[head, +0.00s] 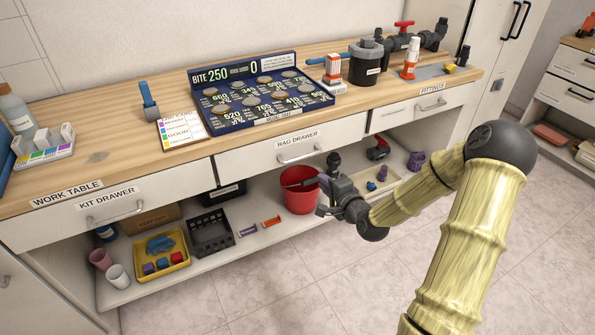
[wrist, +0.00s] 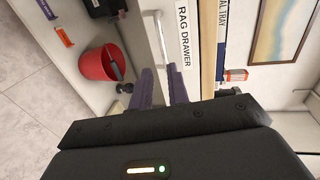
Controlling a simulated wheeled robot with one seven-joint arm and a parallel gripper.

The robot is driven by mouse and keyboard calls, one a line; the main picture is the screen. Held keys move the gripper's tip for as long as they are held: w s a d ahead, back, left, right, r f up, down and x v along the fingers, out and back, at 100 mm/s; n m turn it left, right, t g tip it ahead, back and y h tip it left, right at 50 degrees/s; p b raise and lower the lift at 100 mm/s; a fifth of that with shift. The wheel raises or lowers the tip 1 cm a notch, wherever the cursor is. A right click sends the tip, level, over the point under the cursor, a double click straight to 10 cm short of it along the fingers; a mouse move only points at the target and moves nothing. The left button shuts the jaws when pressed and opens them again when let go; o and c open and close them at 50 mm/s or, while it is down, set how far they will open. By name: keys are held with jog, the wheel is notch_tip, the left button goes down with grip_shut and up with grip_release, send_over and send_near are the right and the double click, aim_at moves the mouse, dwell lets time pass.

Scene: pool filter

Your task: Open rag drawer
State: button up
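The rag drawer (head: 245,165) is the middle drawer of the work table, with a white front that looks flush with its neighbours, so shut. Its label and bar handle (head: 299,156) are clear in the head view. The handle also shows in the wrist view (wrist: 164,40), beside the "RAG DRAWER" label. My gripper (head: 322,194) is in front of and below the drawer's right part, apart from the handle. In the wrist view its two purple fingers (wrist: 162,80) stand apart with nothing between them, and the handle is beyond their tips.
A red bucket (head: 299,196) stands on the lower shelf just behind my gripper. The kit drawer (head: 150,195) is to the left and the fittings drawer (head: 415,108) to the right, both shut. A blue board (head: 262,95) lies on the tabletop. The floor in front is clear.

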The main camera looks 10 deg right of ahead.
aim_at(299, 159)
jog(key=shift+d+r, duration=0.1)
jog(key=shift+w, duration=0.1)
jog(key=b+x, duration=0.2)
jog(key=x, duration=1.5)
jog(key=shift+w, duration=0.2)
jog(key=shift+c, duration=0.5)
grip_shut()
